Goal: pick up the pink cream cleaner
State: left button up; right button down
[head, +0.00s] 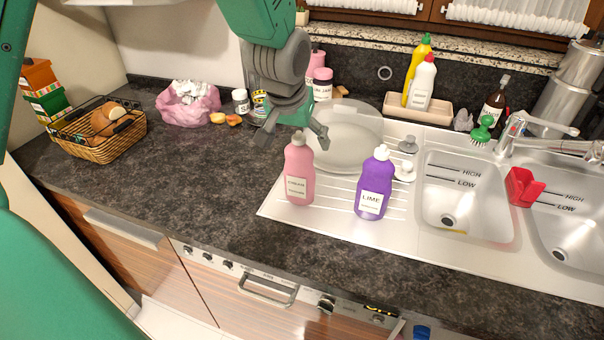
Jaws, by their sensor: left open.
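The pink cream cleaner bottle (299,176) stands upright on the left edge of the steel drainboard, with a white label and a grey cap. My left gripper (293,140) is open and empty, with its fingers pointing down, and in the picture it appears just above and behind the bottle's cap. I cannot tell whether a fingertip touches the bottle. My right gripper is not in view.
A purple lime bottle (374,184) stands to the right of the pink one. A glass plate (346,140) is behind them. Sink basins (458,200) are at right, a wicker basket (98,145) at left. The dark counter (190,180) left of the drainboard is clear.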

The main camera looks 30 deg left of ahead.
aim_at(300, 152)
pick_arm(q)
jog(key=shift+a+f, duration=0.2)
jog(key=shift+f, duration=0.15)
jog(key=x, duration=0.4)
jog(key=shift+f, duration=0.15)
jog(key=shift+w+f, duration=0.15)
jog(key=shift+f, duration=0.05)
jog(key=shift+d, duration=0.2)
jog(key=shift+r, duration=0.1)
jog(key=c, duration=0.5)
jog(key=shift+a, duration=0.15)
jog(key=c, duration=1.3)
